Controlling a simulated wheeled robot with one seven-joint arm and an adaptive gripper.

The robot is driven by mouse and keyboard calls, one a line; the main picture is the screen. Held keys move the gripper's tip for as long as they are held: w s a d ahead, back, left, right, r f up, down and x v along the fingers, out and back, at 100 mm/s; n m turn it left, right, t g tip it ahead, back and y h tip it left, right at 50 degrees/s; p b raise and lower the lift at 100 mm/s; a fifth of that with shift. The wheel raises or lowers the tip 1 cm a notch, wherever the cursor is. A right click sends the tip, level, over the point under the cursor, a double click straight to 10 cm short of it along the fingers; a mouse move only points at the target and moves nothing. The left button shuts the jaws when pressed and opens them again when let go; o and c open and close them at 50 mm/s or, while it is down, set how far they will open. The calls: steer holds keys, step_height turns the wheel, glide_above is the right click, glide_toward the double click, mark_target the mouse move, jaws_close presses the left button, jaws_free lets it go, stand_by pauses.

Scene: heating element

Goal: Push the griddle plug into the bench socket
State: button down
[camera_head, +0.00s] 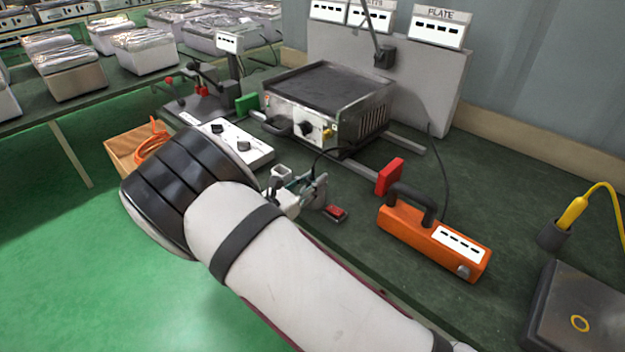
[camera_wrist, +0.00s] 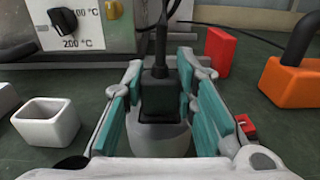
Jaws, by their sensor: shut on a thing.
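My gripper (camera_head: 300,188) is low over the front of the bench, partly hidden by my arm in the head view. In the wrist view its teal-padded fingers (camera_wrist: 160,82) are shut on the dark griddle plug (camera_wrist: 161,97). The plug is upright, with its black cord rising from the top. A pale grey rounded part (camera_wrist: 158,138) shows just below the plug; I cannot tell whether it is the bench socket or whether they touch. The griddle (camera_head: 325,100) stands behind, with a temperature dial (camera_wrist: 63,22).
A white hollow box (camera_wrist: 48,120) is left of my gripper; a small red switch (camera_head: 335,214) is to its right. A red block (camera_head: 390,177) and an orange handled tool (camera_head: 433,238) stand farther right. A white control box (camera_head: 236,143) is to the left. Bench (camera_head: 480,170) behind the orange tool is clear.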

steer(key=shift+f, duration=0.15)
steer(key=c, duration=1.2)
jaws_free()
steer(key=v, duration=1.2)
